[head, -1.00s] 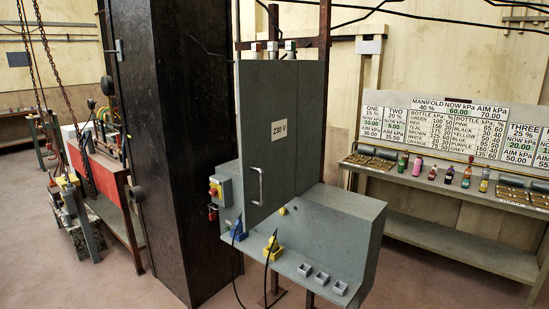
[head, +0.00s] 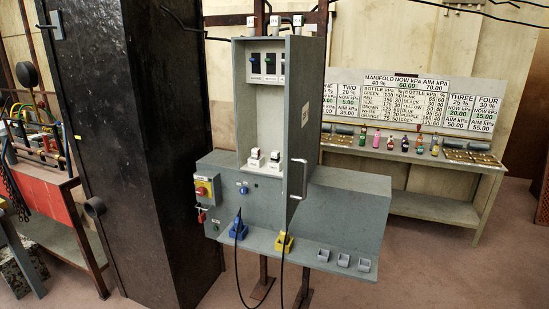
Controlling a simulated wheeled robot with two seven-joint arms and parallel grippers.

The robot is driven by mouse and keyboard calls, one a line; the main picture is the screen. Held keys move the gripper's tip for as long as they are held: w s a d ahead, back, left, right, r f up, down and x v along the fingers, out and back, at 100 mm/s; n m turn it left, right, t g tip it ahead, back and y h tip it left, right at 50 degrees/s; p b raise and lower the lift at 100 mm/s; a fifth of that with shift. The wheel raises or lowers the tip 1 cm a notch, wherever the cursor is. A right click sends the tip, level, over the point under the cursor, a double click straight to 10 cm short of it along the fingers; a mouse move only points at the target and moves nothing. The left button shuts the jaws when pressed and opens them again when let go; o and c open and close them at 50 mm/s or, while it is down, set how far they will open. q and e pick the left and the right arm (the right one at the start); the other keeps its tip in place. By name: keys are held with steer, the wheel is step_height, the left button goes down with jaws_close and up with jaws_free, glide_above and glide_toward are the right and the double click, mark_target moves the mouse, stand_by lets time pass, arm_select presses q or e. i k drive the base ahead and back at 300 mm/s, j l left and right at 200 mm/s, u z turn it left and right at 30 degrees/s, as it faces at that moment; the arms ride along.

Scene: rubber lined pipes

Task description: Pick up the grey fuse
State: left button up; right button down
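The grey cabinet (head: 248,110) stands in the middle of the head view with its door (head: 305,130) swung open toward me. In its upper part is a row of dark units (head: 270,64) with pale plates, one with a blue mark and one with a green mark; the door edge partly covers the rightmost. Lower down are two white blocks with black parts, a left block (head: 255,158) and a right block (head: 274,161). I cannot tell which item, if any, is the grey fuse. Neither of my grippers is in view.
The shelf below holds a blue holder (head: 238,231), a yellow holder (head: 284,243), both with black leads, and three small grey cups (head: 343,260). A black column (head: 130,140) stands at left. A bench (head: 430,170) with bottles stands behind right.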

mark_target(276, 154)
steer(key=j+z, duration=0.2)
steer(key=j, duration=0.5)
steer(key=i+j+z, duration=0.15)
steer(key=i+z, duration=0.15)
steer(key=i, duration=0.45)
